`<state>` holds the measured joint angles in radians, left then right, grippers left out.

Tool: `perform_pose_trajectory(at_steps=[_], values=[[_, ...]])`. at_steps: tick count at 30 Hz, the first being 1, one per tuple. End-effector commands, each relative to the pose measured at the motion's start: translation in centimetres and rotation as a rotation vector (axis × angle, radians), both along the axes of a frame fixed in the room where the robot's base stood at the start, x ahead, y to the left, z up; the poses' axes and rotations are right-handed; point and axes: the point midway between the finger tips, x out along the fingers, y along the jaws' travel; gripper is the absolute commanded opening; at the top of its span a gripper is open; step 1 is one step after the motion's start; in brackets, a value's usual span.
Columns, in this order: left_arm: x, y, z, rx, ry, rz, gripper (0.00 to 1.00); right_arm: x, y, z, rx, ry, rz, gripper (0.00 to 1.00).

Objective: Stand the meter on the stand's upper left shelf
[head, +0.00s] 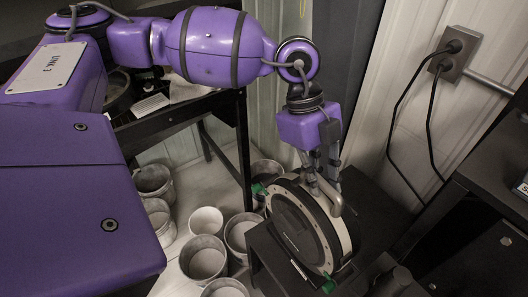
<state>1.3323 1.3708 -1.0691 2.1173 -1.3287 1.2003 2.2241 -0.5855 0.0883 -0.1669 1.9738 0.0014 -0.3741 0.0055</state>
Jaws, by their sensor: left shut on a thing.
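The meter (299,230) is a round black disc with a pale rim and green tabs at its upper left and lower right. It stands on edge, facing left and towards me. My left gripper (322,190) comes down from above and is shut on the meter's upper right part; the meter hides part of the fingers. The meter is over a dark stand (262,246), whose flat top shows left of and below the disc. I cannot tell whether the meter touches that surface. My right gripper is not in view.
Several grey buckets (203,258) stand on the pale floor left of the stand. A black table (180,112) is behind them. A wall outlet (452,54) with two hanging black cables is at the upper right. A dark cabinet (480,255) borders the right side.

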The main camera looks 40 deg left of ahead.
Motion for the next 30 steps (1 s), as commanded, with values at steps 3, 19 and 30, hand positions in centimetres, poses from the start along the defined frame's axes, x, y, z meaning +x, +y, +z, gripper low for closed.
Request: perform_pose_trajectory(at_steps=[3,19,30], values=[[0.2,-0.2,0.0,-0.006,-0.009,0.001,0.0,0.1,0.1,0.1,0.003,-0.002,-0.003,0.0],[0.2,-0.2,-3.4,-0.006,-0.009,0.0,0.0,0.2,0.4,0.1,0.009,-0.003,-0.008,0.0],[0.0,0.0,-3.7,0.0,-0.001,-0.001,0.33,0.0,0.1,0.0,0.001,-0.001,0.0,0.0]])
